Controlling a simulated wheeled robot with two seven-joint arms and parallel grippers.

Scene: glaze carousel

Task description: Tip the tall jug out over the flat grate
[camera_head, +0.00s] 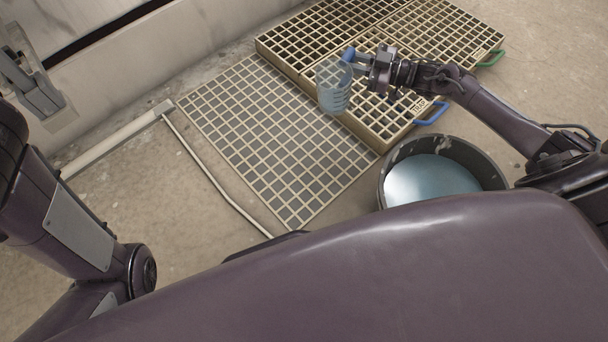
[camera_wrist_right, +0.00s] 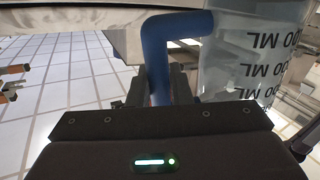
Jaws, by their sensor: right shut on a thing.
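The tall jug (camera_head: 333,92) is clear and bluish, with a blue handle and volume marks. My right gripper (camera_head: 356,60) is shut on the handle and holds the jug in the air. In the right wrist view the handle (camera_wrist_right: 155,60) passes between the fingers, and the jug's wall with "ML" marks (camera_wrist_right: 265,60) is at the right. The jug looks roughly upright; how much it holds is hard to tell. The flat grate (camera_head: 262,135) lies on the floor; in the head view the jug overlaps its right edge and the raised grate.
Raised grate boxes (camera_head: 376,128) with blue and green handles stand right of the flat grate. A dark tub (camera_head: 388,180) of pale blue liquid stands in front of them. A pale rod (camera_head: 212,172) lies along the flat grate's left side. A wall runs behind.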

